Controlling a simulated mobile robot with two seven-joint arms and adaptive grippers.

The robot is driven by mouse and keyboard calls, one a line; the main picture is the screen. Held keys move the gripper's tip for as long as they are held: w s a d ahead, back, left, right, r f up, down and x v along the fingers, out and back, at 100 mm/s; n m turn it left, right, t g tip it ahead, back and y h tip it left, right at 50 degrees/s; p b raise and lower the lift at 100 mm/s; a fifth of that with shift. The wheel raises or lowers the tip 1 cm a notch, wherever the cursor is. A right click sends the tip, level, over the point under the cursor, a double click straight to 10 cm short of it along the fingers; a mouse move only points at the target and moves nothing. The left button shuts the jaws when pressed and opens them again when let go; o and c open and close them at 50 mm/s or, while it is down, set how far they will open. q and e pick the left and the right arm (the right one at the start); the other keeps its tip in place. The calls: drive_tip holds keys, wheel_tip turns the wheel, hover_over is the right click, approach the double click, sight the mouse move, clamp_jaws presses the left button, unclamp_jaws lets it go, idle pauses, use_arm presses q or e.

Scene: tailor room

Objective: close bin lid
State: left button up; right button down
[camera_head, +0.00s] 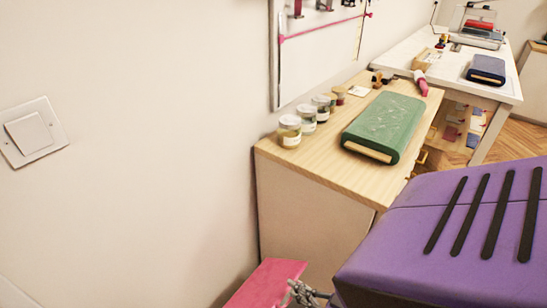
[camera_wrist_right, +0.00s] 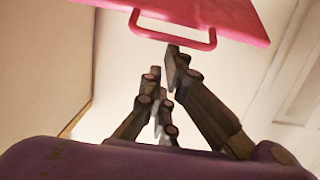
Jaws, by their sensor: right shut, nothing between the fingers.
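The pink bin lid (camera_head: 265,284) shows at the bottom of the head view, cut off by the picture edge. In the right wrist view the pink lid (camera_wrist_right: 225,14) fills the top, with a pink loop handle (camera_wrist_right: 172,43) on its near edge. My right gripper (camera_head: 290,290) is beside the lid's right edge in the head view. In the right wrist view my right gripper (camera_wrist_right: 165,76) is shut and empty, with its fingertips close to the handle; I cannot tell whether they touch. The bin's body is not clearly visible. My left gripper is out of view.
A wooden cabinet (camera_head: 310,210) stands beyond the lid, with a green case (camera_head: 384,125) and several jars (camera_head: 289,131) on top. A white table (camera_head: 440,68) stands farther back. A wall with a light switch (camera_head: 31,132) is at left.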

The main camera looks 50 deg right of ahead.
use_arm(q)
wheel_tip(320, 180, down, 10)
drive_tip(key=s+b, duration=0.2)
drive_tip(key=b, duration=0.9)
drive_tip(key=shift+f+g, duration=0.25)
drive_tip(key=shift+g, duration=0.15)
use_arm(e)
drive_tip(key=s+f, duration=0.4)
drive_tip(key=f, duration=0.3)
drive_tip(key=s+f, duration=0.4)
drive_tip(key=f, duration=0.3)
drive_tip(key=shift+s+d+f, duration=0.25)
drive_tip(key=shift+d+f, duration=0.1)
